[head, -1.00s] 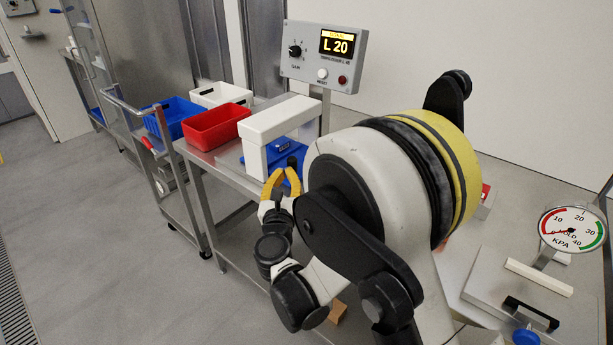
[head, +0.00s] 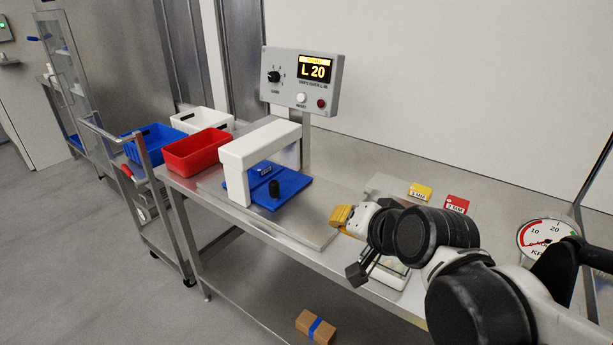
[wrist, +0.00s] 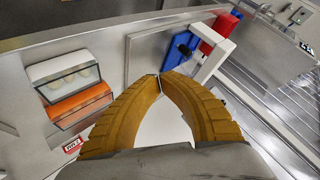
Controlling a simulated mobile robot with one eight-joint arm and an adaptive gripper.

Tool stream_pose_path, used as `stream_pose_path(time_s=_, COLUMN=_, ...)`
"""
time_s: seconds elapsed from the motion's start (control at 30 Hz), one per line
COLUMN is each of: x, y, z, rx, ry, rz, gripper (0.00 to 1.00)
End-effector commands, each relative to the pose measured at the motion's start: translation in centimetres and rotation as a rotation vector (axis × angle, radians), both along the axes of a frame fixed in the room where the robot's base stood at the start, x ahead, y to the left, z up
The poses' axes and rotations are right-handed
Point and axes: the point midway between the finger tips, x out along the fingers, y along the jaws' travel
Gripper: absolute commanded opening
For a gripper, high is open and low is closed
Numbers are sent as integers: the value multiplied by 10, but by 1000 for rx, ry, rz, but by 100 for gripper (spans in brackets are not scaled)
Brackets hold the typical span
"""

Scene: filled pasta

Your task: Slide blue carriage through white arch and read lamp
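The white arch (head: 237,160) stands on a steel plate on the bench. The blue carriage (head: 296,183) lies flat at the arch, with an upright black knob (head: 274,189) on its near side. A small labelled part sits on it by the opening. The control box (head: 301,80) behind has a lit display reading "L 20"; the small line above is unreadable. My gripper (head: 341,217) is right of the carriage, apart from it. In the wrist view its yellow fingertips (wrist: 161,76) meet with nothing between them; the carriage (wrist: 177,57) and arch (wrist: 213,58) are ahead.
A red bin (head: 197,152), a blue bin (head: 151,143) and a white bin (head: 203,120) stand left. A yellow label (head: 420,191) and a red label (head: 456,204) are beyond my arm. A dial gauge (head: 546,237) is at right. A cardboard box (head: 315,326) lies low under the bench.

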Motion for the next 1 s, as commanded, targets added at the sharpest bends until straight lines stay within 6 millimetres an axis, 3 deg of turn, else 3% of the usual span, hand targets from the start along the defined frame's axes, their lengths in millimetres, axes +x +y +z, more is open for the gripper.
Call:
stream_pose_path(time_s=0.1, x=-25, y=-32, z=-12, rx=-114, ry=100, rz=7, gripper=0)
stream_pose_path(time_s=0.2, x=-34, y=-54, z=-16, rx=-135, ry=205, rz=-21, gripper=0)
stream_pose_path(time_s=0.47, x=-5, y=-62, z=-9, rx=48, ry=357, rz=-155, gripper=0)
stream_pose_path(time_s=0.67, x=35, y=-59, z=-3, rx=246, ry=439, rz=-271, gripper=0)
stream_pose_path(time_s=0.77, x=65, y=-56, z=-2, rx=383, ry=492, rz=-348, gripper=0)
stream_pose_path(time_s=1.0, x=164, y=-50, z=-19, rx=848, ry=678, rz=-586, gripper=0)
